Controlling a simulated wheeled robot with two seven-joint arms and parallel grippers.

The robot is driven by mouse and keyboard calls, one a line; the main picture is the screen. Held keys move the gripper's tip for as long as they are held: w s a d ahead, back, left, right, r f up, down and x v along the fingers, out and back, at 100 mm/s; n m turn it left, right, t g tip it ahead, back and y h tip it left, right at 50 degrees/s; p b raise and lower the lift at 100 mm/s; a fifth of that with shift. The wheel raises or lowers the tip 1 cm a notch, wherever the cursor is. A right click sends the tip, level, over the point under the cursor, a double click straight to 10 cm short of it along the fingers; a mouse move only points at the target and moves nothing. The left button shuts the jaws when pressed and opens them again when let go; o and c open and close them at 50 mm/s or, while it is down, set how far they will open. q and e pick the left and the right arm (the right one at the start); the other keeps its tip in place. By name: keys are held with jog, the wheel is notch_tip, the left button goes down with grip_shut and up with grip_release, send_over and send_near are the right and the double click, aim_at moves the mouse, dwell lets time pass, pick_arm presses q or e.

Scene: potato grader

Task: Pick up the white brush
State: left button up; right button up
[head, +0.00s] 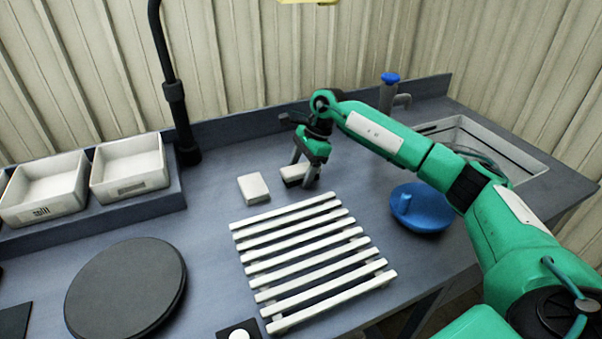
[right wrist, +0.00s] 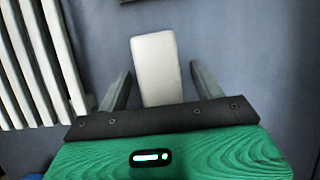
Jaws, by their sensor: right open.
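The white brush (head: 294,173) is a small white block with a dark underside, lying on the grey-blue worktop just behind the slatted rack. In the right wrist view the brush (right wrist: 155,62) shows as a pale oblong between the two fingers, with a gap on each side. My right gripper (head: 304,174) points down at the brush, and its fingers (right wrist: 160,78) are open around its near part. Part of the brush is hidden by a finger in the head view. My left gripper is not in view.
A similar pale block (head: 253,188) lies just left of the brush. The white slatted rack (head: 305,255) is in front. A blue round object (head: 421,215) stands right, a sink (head: 470,135) behind it. Bins (head: 130,168) and a dark disc (head: 125,288) are left.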

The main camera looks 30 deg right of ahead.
aim_at(301, 167)
pick_arm(q)
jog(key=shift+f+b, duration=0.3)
jog(key=shift+b, duration=0.05)
pick_arm(e)
jog(key=shift+f, duration=0.25)
jog(key=c, duration=1.1)
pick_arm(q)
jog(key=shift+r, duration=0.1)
pick_arm(e)
jog(key=shift+r, duration=0.1)
jog(key=shift+r+p, duration=0.35)
jog(key=shift+p, duration=0.15)
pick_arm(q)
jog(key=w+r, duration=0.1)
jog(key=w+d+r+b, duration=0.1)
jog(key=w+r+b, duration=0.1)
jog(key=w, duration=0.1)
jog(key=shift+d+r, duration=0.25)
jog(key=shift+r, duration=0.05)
pick_arm(e)
notch_tip(301, 167, up, 20)
jog(key=shift+f, duration=0.15)
